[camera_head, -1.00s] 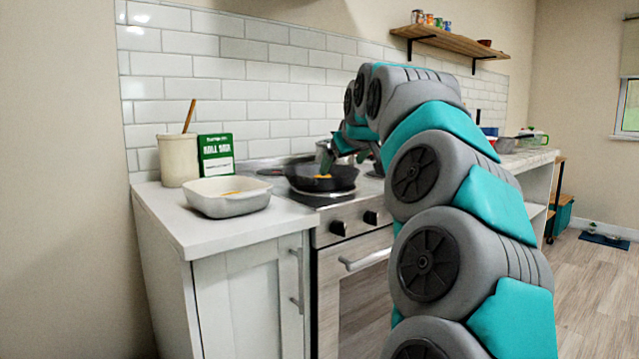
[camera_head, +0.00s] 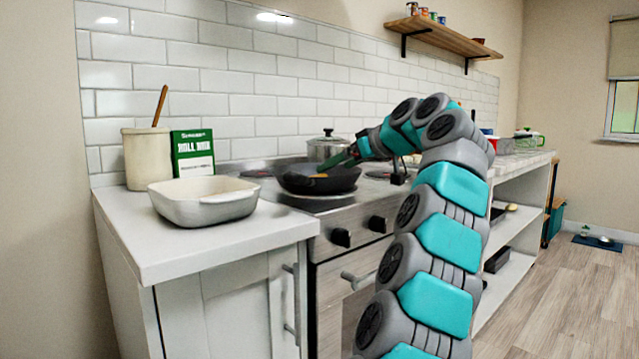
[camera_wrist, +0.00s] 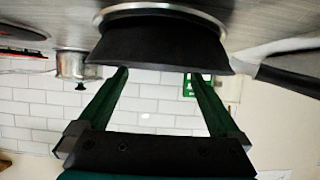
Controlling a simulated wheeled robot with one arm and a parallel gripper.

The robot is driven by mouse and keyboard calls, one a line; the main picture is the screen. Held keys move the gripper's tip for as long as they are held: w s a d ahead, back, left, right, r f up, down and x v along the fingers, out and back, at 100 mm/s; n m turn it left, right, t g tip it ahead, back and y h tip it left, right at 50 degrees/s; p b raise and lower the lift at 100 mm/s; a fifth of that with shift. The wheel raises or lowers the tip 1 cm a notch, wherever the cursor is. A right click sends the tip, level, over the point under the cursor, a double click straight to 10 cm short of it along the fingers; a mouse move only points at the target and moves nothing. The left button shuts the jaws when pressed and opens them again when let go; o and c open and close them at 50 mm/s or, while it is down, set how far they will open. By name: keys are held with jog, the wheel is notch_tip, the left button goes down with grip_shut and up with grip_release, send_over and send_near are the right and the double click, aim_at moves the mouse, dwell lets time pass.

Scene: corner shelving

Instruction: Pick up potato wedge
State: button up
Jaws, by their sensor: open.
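A small orange-yellow piece (camera_head: 319,176), likely the potato wedge, shows at the rim of a black frying pan (camera_head: 325,187) on the stove; most of it is hidden. My gripper (camera_head: 345,161) is just above the pan's far right side, its dark green fingers pointing toward the pan. In the upside-down wrist view the two fingers of my gripper (camera_wrist: 158,75) are spread apart with nothing between them. The pan's outer side (camera_wrist: 160,45) fills the top centre there, and the wedge is not visible in that view.
A white baking dish (camera_head: 203,213), a green box (camera_head: 192,153) and a cream crock (camera_head: 146,160) stand on the left counter. A lidded steel pot (camera_head: 327,147) stands behind the pan. A tiled wall (camera_head: 230,75) closes off the back.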

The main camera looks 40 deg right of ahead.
jog(key=x, duration=0.7)
jog(key=shift+f, duration=0.2)
jog(key=shift+s, duration=0.1)
jog(key=c, duration=1.2)
jog(key=shift+c, duration=0.2)
jog(key=shift+r, duration=0.15)
